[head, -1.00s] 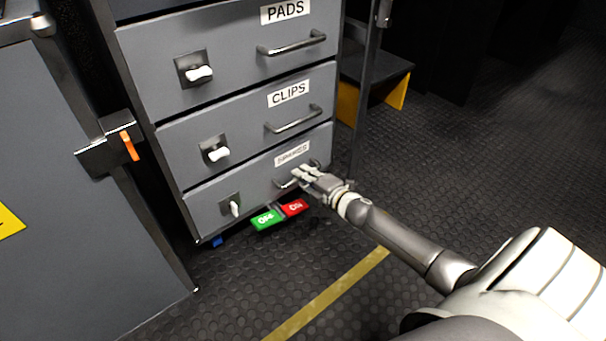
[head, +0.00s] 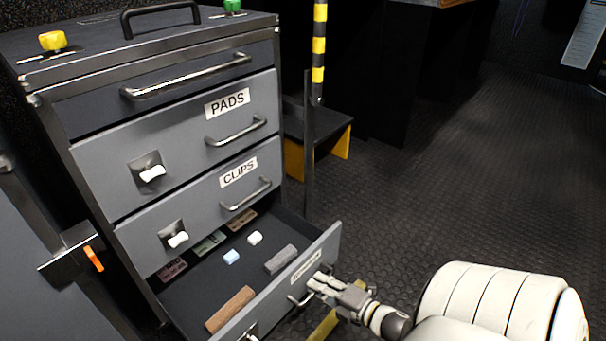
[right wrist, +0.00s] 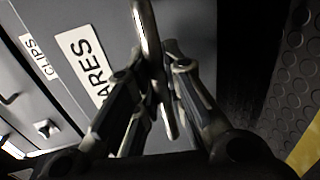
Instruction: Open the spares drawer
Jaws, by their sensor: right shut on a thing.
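The spares drawer (head: 285,294) is the lowest of the cabinet and stands pulled well out, its inside open to view. My right gripper (head: 322,284) is at the drawer front. In the right wrist view its fingers (right wrist: 157,95) are closed around the metal bar handle (right wrist: 149,45). My left gripper is not in view.
The PADS drawer (head: 190,165) and CLIPS drawer (head: 205,212) above are shut. A grey cabinet with an orange-handled latch (head: 92,258) stands at left. A yellow-sided step (head: 330,150) and a post (head: 309,150) stand behind. The floor (head: 420,190) at right is clear.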

